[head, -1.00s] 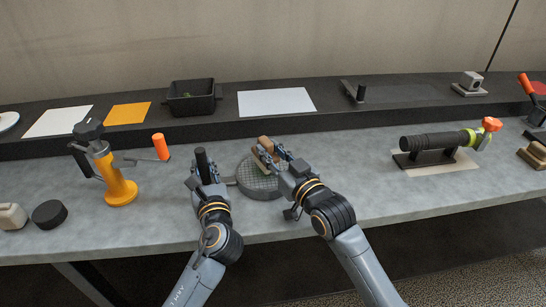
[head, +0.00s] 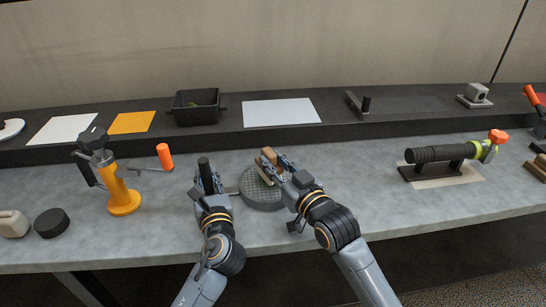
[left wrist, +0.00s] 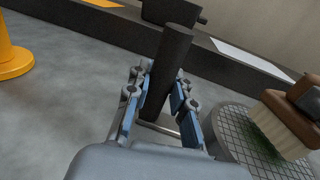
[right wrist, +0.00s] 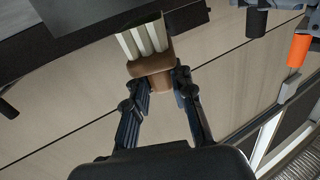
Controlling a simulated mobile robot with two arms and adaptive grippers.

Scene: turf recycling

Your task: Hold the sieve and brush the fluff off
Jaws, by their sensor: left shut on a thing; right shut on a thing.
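The round grey mesh sieve (head: 262,199) is at the middle of the bench. Its mesh also shows in the left wrist view (left wrist: 245,148). My left gripper (head: 207,184) is shut on the sieve's upright black handle (left wrist: 171,70), left of the mesh. My right gripper (head: 277,172) is shut on a brush (head: 268,156) with a brown wooden back and pale bristles. The brush (left wrist: 288,120) is over the mesh; whether its bristles touch is unclear. The right wrist view shows the brush (right wrist: 150,62) between the fingers. A small greenish patch shows beside the brush; most of the mesh there is hidden.
An orange-yellow stand (head: 122,200) and a black puck (head: 51,222) are at left. A black tray (head: 196,108) and white sheet (head: 280,112) lie on the rear ledge. A dark ribbed cylinder (head: 440,153) rests at right. The bench between sieve and cylinder is clear.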

